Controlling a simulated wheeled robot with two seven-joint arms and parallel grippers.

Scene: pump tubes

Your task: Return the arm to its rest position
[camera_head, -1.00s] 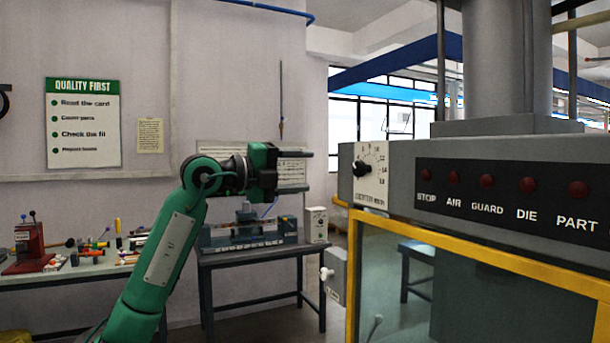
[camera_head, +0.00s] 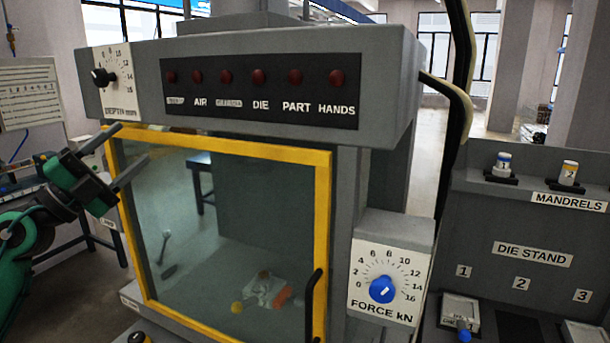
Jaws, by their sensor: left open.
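My left gripper (camera_head: 128,152) is at the left of the head view, on a green arm (camera_head: 22,238) that comes in from the left edge. Its two dark fingers point right and are spread apart with nothing between them. It is in front of the upper left corner of the press's yellow-framed guard door (camera_head: 325,215); I cannot tell whether it touches the frame. My right gripper is not in view.
The grey press has a lamp panel (camera_head: 260,91), a depth dial (camera_head: 104,77) and a force dial (camera_head: 382,289). At right, a die stand (camera_head: 532,254) bears two mandrels, (camera_head: 503,162) and (camera_head: 568,173), on its upper ledge. A bench stands behind my left arm.

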